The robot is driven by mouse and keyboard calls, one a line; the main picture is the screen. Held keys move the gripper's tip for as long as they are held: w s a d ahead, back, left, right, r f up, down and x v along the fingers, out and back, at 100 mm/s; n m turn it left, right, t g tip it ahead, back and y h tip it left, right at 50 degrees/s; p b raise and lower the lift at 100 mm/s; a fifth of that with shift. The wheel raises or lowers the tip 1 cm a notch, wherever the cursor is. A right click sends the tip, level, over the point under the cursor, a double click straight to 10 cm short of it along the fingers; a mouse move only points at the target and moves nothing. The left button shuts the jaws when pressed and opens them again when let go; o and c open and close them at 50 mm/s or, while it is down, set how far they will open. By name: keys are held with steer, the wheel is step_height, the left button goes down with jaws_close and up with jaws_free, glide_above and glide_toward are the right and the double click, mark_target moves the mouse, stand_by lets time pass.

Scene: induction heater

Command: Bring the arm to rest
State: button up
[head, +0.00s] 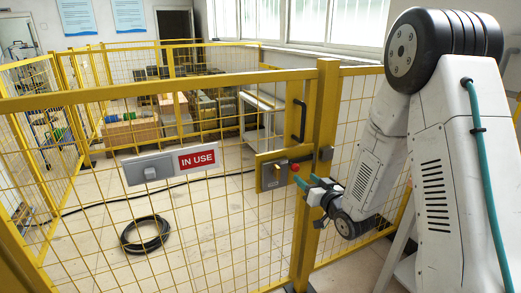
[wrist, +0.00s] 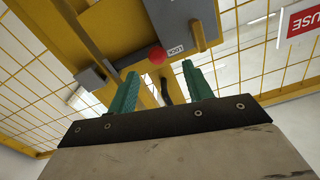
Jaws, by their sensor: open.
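My gripper (head: 312,189) is at the end of my white arm on the right of the head view, in front of the yellow gate post. In the wrist view its two green fingers (wrist: 157,92) stand apart, with nothing held between them. A lock box (head: 273,175) with a red button (head: 295,167) sits on the gate just beyond the fingertips. In the wrist view the red button (wrist: 157,54) shows beyond and between the fingers, beside a "LOCK" label (wrist: 175,49). Whether a fingertip touches the box, I cannot tell.
A yellow mesh fence (head: 190,95) with a gate stands close in front of me. The gate carries a black handle (head: 299,119) and a red "IN USE" sign (head: 198,158). Behind it lie a coiled black hose (head: 145,234), boxes (head: 132,129) and a white cart (head: 262,108).

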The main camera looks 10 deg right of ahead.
step_height(320, 180, down, 9)
steer(key=s+d+g+h, duration=0.3)
steer(key=g, duration=0.2)
steer(key=s+d+g+h, duration=0.1)
steer(key=s+g+h, duration=0.1)
steer(key=s+g, duration=0.45)
steer(key=s+a+r+g, duration=0.2)
steer(key=s+a+r, duration=0.1)
steer(key=s+r, duration=0.9)
steer(key=s+a+r+g, duration=0.2)
steer(key=s+a+r, duration=0.2)
steer(key=s+r, duration=0.7)
steer(key=s, duration=0.6)
steer(key=shift+s+r+m+y, duration=0.3)
steer(key=shift+s+r, duration=0.05)
steer(key=shift+r, duration=0.05)
steer(key=shift+g, duration=0.25)
steer(key=shift+c, duration=0.2)
